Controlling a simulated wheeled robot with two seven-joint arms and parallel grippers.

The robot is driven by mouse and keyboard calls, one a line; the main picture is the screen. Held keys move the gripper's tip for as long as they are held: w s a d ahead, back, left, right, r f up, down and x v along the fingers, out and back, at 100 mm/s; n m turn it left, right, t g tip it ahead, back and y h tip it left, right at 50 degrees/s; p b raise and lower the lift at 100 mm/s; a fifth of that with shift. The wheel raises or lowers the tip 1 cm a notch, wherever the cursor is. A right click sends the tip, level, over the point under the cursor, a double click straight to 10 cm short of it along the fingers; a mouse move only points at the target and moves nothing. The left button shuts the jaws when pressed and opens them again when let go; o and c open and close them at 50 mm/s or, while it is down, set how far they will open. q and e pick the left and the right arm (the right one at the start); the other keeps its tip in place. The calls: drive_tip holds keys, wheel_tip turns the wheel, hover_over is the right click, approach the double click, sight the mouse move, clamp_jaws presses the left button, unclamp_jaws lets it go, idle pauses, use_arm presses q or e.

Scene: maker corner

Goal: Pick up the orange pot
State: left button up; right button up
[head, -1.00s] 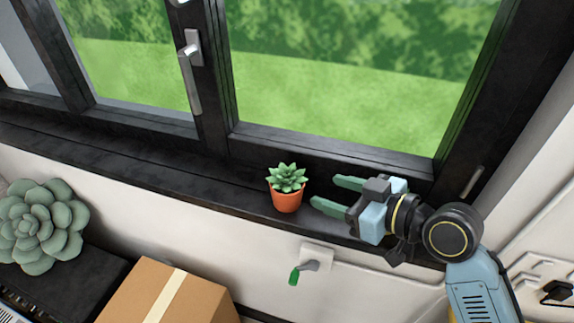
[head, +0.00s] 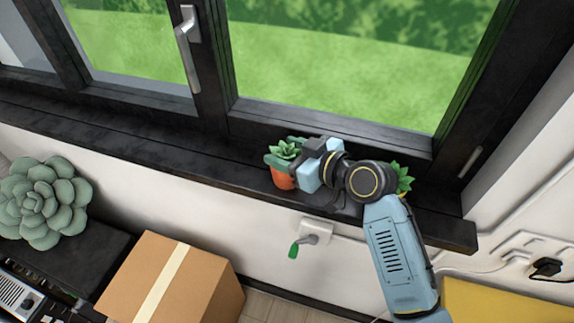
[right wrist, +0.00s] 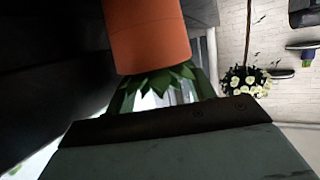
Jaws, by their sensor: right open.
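The orange pot (head: 283,179) stands upright on the black window sill and holds a small green succulent (head: 287,150). My right gripper (head: 281,151) reaches in from the right, its green fingers on either side of the plant at about the pot's rim. It is open. In the right wrist view the orange pot (right wrist: 148,36) is large and close, with its leaves (right wrist: 160,80) between the fingers. Whether a finger touches the pot I cannot tell. My left gripper is out of view.
The sill (head: 130,150) is clear to the left of the pot. Another green plant (head: 403,178) shows behind my right arm. The window handle (head: 187,50) is above. Below are a cardboard box (head: 205,290), a large succulent (head: 42,205) and a wall crank (head: 312,232).

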drive_tip(key=shift+x, duration=1)
drive_tip(key=shift+r, duration=0.1)
clamp_jaws()
